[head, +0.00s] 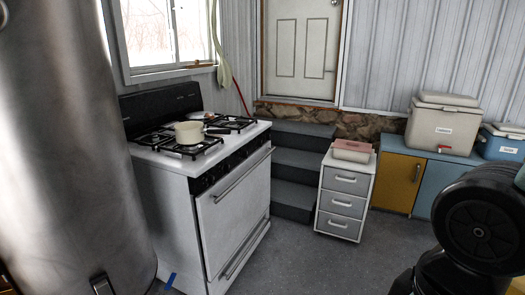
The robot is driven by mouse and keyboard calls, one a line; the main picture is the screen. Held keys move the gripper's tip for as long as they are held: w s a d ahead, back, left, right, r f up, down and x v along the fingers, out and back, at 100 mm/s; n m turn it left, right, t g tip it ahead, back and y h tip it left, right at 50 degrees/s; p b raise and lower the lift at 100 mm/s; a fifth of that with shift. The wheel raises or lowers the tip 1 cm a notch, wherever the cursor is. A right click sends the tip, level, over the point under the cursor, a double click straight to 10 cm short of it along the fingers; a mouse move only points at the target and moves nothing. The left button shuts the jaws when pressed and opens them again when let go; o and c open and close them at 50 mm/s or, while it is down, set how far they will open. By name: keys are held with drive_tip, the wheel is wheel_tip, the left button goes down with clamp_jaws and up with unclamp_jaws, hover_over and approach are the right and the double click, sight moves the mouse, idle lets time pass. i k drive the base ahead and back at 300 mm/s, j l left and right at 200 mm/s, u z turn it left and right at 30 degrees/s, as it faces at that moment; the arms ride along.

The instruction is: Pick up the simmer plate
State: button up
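A white gas stove (231,202) with black burner grates stands left of centre. A cream pot with a handle (188,133) sits on a front burner. Behind the pot, a small pale flat thing with a reddish spot (203,116) lies on the stove top; it is partly hidden and too small to tell whether it is the simmer plate. I cannot make out the simmer plate for sure anywhere else. Part of my arm shows at the lower right, but my gripper is not in view.
A large metal cylinder (75,150) fills the left side. Grey steps (297,160) lead to a door behind the stove. A drawer unit (345,200), a yellow-and-blue cabinet (398,182) and coolers (443,128) stand right. Grey floor (310,262) in front is clear.

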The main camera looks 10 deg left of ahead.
sight(200, 115)
drive_tip(key=i+u, duration=0.15)
drive_tip(key=i, duration=0.85)
drive_tip(key=i+l+u, duration=0.1)
drive_tip(key=i, duration=0.9)
drive_tip(key=i+l+u, duration=0.15)
drive_tip(key=i+u, duration=0.3)
drive_tip(key=i+l+u, duration=0.3)
drive_tip(key=i+u, duration=0.15)
drive_tip(key=i+l+u, duration=0.85)
drive_tip(key=l, duration=0.3)
